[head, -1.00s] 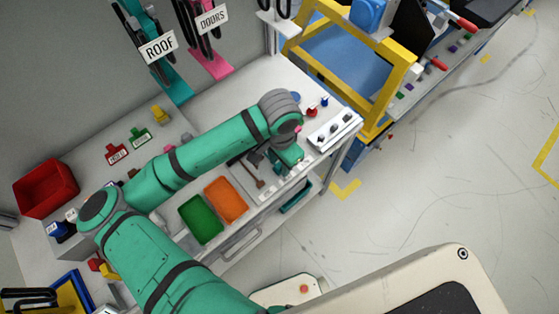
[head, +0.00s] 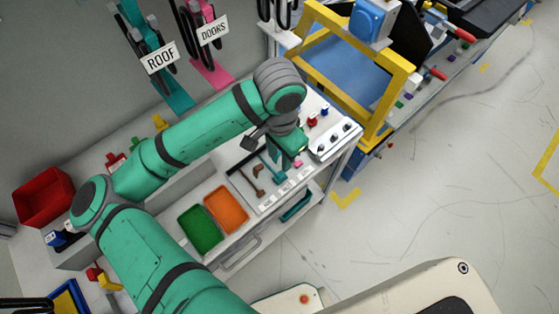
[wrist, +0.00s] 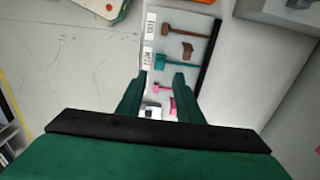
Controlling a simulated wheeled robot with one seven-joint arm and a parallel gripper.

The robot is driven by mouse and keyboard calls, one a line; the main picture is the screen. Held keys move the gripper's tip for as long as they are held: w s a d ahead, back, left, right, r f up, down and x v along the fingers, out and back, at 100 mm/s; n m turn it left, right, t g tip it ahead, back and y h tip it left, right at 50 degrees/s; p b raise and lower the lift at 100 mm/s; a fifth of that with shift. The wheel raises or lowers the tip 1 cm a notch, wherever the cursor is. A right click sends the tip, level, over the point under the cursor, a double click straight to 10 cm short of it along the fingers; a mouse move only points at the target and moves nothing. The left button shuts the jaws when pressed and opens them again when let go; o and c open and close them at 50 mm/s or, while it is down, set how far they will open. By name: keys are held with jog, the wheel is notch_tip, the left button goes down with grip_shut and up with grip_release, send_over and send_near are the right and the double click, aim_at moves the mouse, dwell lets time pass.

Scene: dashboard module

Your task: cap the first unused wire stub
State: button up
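My gripper (wrist: 158,88) is open, its two green fingers apart, above a pale tool tray (wrist: 172,48). In the wrist view, a small pink piece (wrist: 173,105) and a white piece (wrist: 151,108) show below, between the fingers; nothing looks gripped. In the head view, my gripper (head: 287,152) hangs over the right end of the tray, beside a white block with dark knobs (head: 332,142). I cannot make out any wire stub or cap for certain in either view.
The tray holds a teal hammer (wrist: 176,63) and a brown hammer (wrist: 183,31). Green (head: 201,229) and orange (head: 226,209) bins stand left of it. Small red (head: 312,121) and blue pieces stand behind the white block. A yellow frame (head: 372,120) rises at right.

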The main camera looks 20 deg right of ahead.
aim_at(280, 173)
jog(key=shift+r, duration=0.3)
jog(key=c, duration=0.7)
jog(key=shift+n, duration=0.3)
grip_shut()
jog(key=n, duration=0.6)
jog(key=f+n, duration=0.1)
jog(key=n, duration=1.1)
jog(key=shift+f+n, duration=0.4)
jog(key=shift+f, duration=3)
